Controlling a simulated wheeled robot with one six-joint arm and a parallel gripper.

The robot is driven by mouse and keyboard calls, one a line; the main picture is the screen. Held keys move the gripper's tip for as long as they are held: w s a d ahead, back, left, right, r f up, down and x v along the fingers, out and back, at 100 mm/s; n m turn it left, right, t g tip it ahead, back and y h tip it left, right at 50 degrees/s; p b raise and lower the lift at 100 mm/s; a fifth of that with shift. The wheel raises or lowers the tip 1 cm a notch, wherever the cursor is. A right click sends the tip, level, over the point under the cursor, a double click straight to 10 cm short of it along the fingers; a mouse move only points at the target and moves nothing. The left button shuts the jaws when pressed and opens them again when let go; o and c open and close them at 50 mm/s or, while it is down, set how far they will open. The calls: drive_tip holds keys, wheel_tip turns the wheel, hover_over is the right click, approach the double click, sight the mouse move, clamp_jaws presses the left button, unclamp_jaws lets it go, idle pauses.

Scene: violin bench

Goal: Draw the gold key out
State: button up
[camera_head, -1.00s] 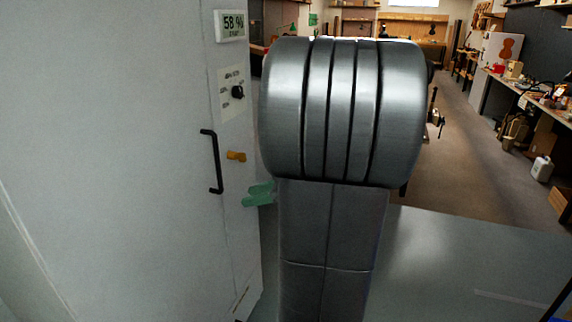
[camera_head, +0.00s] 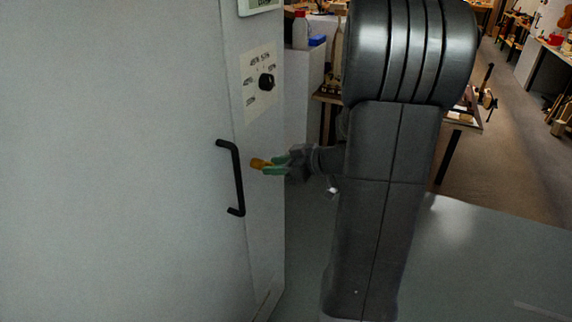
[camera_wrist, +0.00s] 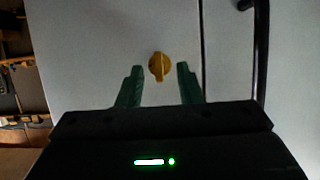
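The gold key (camera_head: 258,163) sticks out of the pale grey cabinet front (camera_head: 130,160), right of the black door handle (camera_head: 236,178). In the wrist view the key (camera_wrist: 160,68) shows its flat bow, standing upright, with a round gold part around it. My gripper (camera_head: 276,164) has green fingers and is level with the key, close in front of it. In the wrist view the fingers are apart, one on each side of the key, with visible gaps. Whether the tips reach past the bow is hard to tell.
The door handle (camera_wrist: 261,45) is close on the right in the wrist view. Benches with tools stand behind on the right. Grey floor lies between.

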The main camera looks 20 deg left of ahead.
drive_tip(key=shift+a, duration=0.1)
clamp_jaws()
idle(0.5)
